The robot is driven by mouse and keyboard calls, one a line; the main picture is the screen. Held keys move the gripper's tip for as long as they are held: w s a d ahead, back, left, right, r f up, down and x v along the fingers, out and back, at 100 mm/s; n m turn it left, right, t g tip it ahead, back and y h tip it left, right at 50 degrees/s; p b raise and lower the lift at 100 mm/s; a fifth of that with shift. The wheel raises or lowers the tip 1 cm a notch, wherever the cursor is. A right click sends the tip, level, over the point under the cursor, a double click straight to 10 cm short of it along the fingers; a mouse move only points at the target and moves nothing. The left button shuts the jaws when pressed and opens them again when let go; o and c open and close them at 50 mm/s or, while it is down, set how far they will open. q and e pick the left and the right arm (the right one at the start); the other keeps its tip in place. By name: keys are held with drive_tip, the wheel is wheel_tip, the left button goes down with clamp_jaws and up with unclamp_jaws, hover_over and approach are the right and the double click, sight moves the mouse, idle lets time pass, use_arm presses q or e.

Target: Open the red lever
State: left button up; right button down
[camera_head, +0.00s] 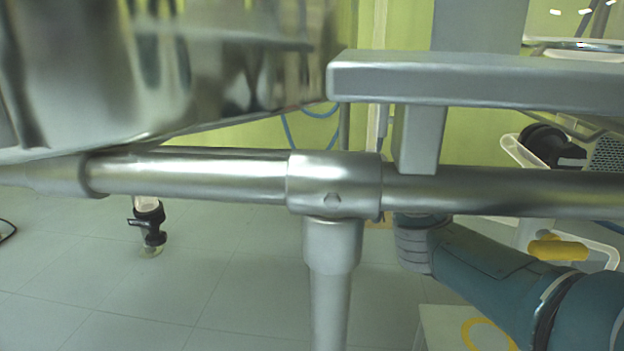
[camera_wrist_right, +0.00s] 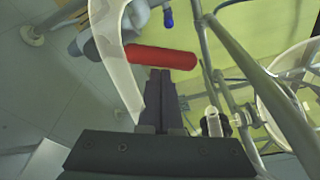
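The red lever (camera_wrist_right: 162,57) shows in the right wrist view as a rounded red bar lying nearly crosswise, with a dark grey part (camera_wrist_right: 105,46) at its left end. My right gripper (camera_wrist_right: 160,72) has its two dark fingers side by side with only a thin line between them. Their tips are at the lower edge of the red bar; I cannot tell whether they touch it. In the head view the lever does not show. My right arm comes in from the right there, and its gripper is hidden behind the metal pipes. My left gripper is in neither view.
A steel pipe frame (camera_head: 334,184) crosses the head view, below a shiny metal vessel (camera_head: 170,70) and a grey beam (camera_head: 480,82). In the wrist view, a pale curved strip (camera_wrist_right: 117,62) passes left of the fingers and metal tubes (camera_wrist_right: 213,60) stand right.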

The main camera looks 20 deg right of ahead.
drive_tip(key=shift+w+a+r+n+t+h+b, duration=0.2)
drive_tip(key=shift+w+a+r+n, duration=0.15)
drive_tip(key=shift+n, duration=0.45)
drive_tip(key=shift+w+a+r+n+t+h+b, duration=0.1)
drive_tip(key=shift+w+a+r+n+h+b, duration=0.15)
drive_tip(key=shift+a+n, duration=0.4)
drive_tip(key=shift+w+a+r+n+t+h+b, duration=0.15)
drive_tip(key=shift+w+a+r+n, duration=0.15)
drive_tip(key=shift+n, duration=0.65)
drive_tip(key=shift+s+d, duration=0.1)
